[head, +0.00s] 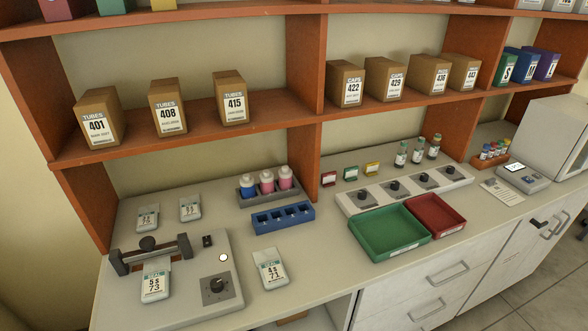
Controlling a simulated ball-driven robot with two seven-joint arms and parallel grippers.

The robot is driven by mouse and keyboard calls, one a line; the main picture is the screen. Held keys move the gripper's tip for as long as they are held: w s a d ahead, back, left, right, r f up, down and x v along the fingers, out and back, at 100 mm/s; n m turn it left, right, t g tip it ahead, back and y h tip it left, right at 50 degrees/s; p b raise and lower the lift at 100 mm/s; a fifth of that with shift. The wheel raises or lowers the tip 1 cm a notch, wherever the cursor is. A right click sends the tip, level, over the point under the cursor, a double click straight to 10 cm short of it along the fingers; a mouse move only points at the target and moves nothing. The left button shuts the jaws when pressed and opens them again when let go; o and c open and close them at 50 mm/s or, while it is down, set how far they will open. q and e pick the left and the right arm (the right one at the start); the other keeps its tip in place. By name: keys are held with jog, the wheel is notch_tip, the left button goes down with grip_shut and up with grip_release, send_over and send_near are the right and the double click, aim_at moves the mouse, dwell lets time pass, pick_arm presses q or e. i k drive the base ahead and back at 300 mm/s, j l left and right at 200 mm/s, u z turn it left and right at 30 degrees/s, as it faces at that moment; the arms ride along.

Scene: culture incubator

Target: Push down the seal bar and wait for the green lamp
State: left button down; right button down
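The sealer (185,306) is a pale unit at the front left of the counter. Its dark seal bar (166,249) with a round knob (147,243) spans two dark end posts. I cannot tell for sure whether the bar is raised or pressed down. A white pouch (155,286) labelled 73 lies at the bar's front side, its far edge close to the bar. A round lamp (223,257) on the sealer looks pale white, not green. A dark dial (216,285) sits in front of it, and a small dark block (207,240) behind. Neither gripper is in view.
Another pouch (271,268) lies right of the sealer, and two more (148,218) (190,208) lie behind it. A blue rack (283,218), a bottle tray (247,196), a green tray (388,233) and a red tray (447,222) stand further right. Shelves overhang the back.

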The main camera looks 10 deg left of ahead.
aim_at(148, 249)
jog(key=u, duration=1.45)
